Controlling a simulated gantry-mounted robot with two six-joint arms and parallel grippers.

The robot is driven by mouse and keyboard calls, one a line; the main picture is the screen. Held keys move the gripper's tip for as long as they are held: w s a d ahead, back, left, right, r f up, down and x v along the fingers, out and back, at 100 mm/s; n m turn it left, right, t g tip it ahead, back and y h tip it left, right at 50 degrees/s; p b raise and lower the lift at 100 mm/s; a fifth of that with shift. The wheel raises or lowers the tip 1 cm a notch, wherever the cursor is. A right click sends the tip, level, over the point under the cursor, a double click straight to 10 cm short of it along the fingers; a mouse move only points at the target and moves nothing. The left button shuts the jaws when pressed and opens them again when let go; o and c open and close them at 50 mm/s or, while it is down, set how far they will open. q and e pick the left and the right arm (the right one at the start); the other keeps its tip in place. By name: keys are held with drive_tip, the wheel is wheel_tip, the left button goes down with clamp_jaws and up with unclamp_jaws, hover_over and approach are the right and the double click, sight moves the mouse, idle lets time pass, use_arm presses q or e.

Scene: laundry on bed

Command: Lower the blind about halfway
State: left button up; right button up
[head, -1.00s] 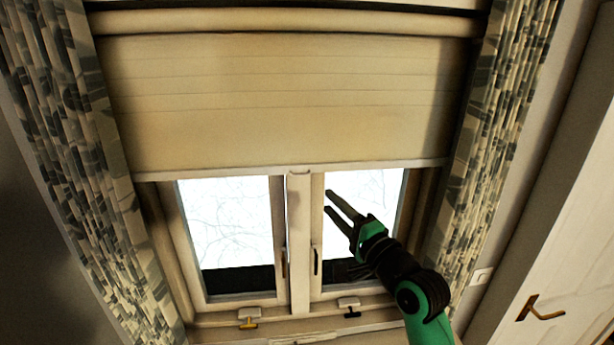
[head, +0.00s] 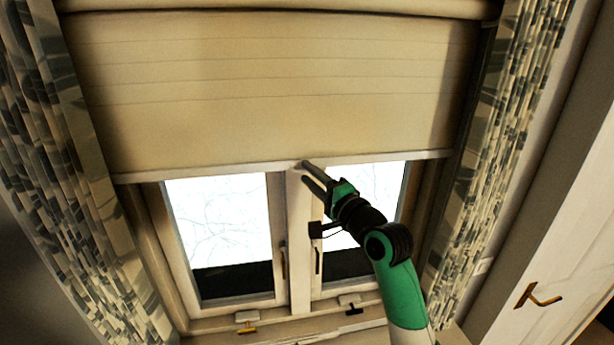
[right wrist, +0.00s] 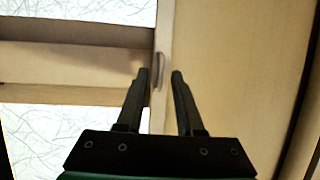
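The cream blind (head: 270,100) hangs over the upper part of the window, its pale bottom bar (head: 220,169) level with the top of the visible panes. A small pull tab (right wrist: 159,68) sits at the middle of the bar. My right gripper (head: 306,172) is at the bar's middle, and its fingers hide much of the tab in the head view. In the right wrist view the gripper (right wrist: 159,75) is open, with the tab between and just beyond the fingertips. A gap shows on both sides; contact is not visible. My left gripper is not in view.
Patterned curtains hang at the left (head: 65,190) and right (head: 490,150) of the window. The window (head: 225,235) has two casements with handles at the centre. A white door (head: 560,250) with a brass handle is at lower right.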

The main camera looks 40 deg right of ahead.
clamp_jaws()
idle(1.2)
